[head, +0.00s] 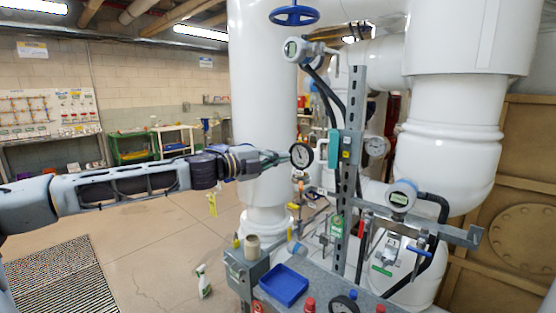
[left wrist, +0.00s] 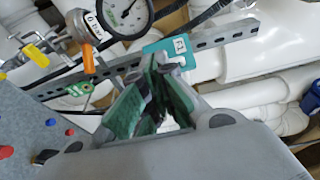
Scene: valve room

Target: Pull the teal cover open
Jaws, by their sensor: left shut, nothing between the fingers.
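The teal cover (head: 333,147) is a small plate on the upright slotted metal post, just right of a round dial gauge. In the left wrist view the teal cover (left wrist: 181,46) carries a white label and lies across the slotted rail, just beyond my fingertips. My left gripper (head: 284,158) reaches in from the left, by the gauge and left of the cover. In the left wrist view its green-padded fingers (left wrist: 157,62) are together and empty. The fingertips overlap the cover's lower edge in that view; I cannot tell whether they touch it. My right gripper is not in view.
The dial gauge (head: 302,155) stands close to my left fingertips. Thick white pipes (head: 262,100) rise behind the post (head: 350,180). A blue tray (head: 284,286) sits on the grey bench below. An orange-handled tool (left wrist: 87,52) shows left of the fingers. Open floor lies left.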

